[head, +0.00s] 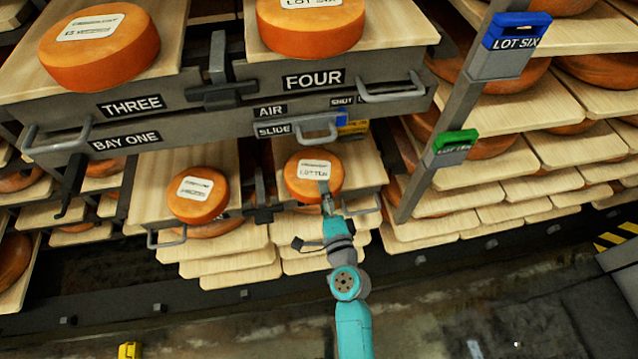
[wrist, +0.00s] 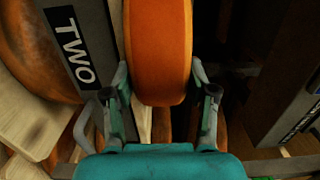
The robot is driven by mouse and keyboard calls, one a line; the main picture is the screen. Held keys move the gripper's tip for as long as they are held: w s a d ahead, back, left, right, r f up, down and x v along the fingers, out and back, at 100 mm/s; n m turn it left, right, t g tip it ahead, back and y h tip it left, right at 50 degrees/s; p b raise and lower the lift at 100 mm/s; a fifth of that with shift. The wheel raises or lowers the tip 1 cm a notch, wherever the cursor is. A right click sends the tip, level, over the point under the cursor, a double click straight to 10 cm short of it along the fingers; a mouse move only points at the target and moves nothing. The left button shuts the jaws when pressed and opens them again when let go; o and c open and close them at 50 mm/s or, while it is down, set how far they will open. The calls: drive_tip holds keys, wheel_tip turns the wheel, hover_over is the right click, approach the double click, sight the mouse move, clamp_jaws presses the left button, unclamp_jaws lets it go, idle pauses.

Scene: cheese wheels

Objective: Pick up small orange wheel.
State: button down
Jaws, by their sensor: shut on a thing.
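A small orange wheel (head: 312,170) with a white label sits over a pale wooden board (head: 353,158) below the FOUR drawer in the head view. In the wrist view the orange wheel (wrist: 160,45) stands between the fingers of my gripper (wrist: 164,95). My gripper (head: 327,200) is at the wheel's near edge in the head view and is shut on it. I cannot tell whether the wheel touches the board. Another small orange wheel (head: 198,195) with a label lies on the board to the left.
Larger orange wheels (head: 98,47) lie on the boards above, over the THREE and FOUR plates. A grey post (head: 440,125) with blue and green tags stands at the right. A grey handle (head: 360,207) is close to my gripper. The floor (head: 480,300) in front is mostly clear.

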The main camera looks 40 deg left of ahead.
drive_tip(key=shift+r, duration=0.2)
drive_tip(key=shift+r, duration=4.95)
